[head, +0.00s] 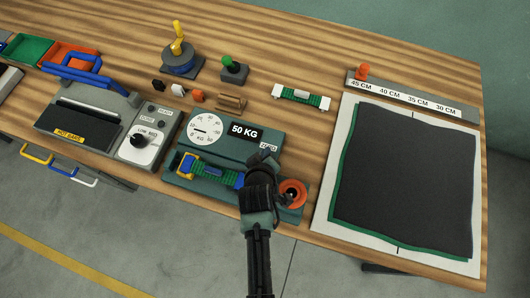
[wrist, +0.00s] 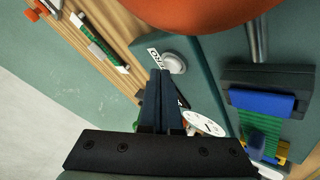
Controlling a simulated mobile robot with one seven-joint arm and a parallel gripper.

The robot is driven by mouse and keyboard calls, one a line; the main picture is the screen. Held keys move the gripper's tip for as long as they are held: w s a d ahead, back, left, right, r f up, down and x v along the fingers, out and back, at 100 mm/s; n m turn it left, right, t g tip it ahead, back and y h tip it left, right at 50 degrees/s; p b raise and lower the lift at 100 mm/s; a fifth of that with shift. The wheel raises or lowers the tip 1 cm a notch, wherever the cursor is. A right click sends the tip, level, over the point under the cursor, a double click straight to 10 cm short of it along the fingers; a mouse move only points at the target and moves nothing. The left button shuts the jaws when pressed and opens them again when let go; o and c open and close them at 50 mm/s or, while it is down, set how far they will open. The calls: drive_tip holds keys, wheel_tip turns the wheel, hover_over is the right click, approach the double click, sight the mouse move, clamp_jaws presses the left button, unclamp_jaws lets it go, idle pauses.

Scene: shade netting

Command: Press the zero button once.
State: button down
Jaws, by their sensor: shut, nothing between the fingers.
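The zero button (wrist: 174,62) is a pale round knob on the dark green scale body in the wrist view, beside a white label reading ZERO (wrist: 155,57). In the head view the label (head: 268,147) shows at the scale's right edge, and my gripper hides the button. My gripper (wrist: 160,73) is shut and empty, its fingertips close beside the button in the picture. I cannot tell whether they touch it. In the head view my gripper (head: 265,155) is over the right part of the scale (head: 178,150). The display (head: 244,132) reads 50 KG.
A round dial (head: 207,128) is left of the display. A green strip (head: 222,176) with blue and yellow ends lies along the scale's front. An orange round part (head: 292,194) stands right of my gripper. A dark sheet (head: 405,180) lies on the right.

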drive_tip(key=shift+f+b, duration=0.35)
drive_tip(key=shift+f, duration=0.15)
drive_tip(key=shift+r, duration=0.1)
idle(0.5)
drive_tip(key=shift+r+p, duration=0.85)
drive_tip(key=shift+p, duration=0.1)
wheel_tip(320, 180, up, 5)
drive_tip(key=p, duration=0.5)
drive_tip(key=shift+r, duration=0.1)
idle(0.4)
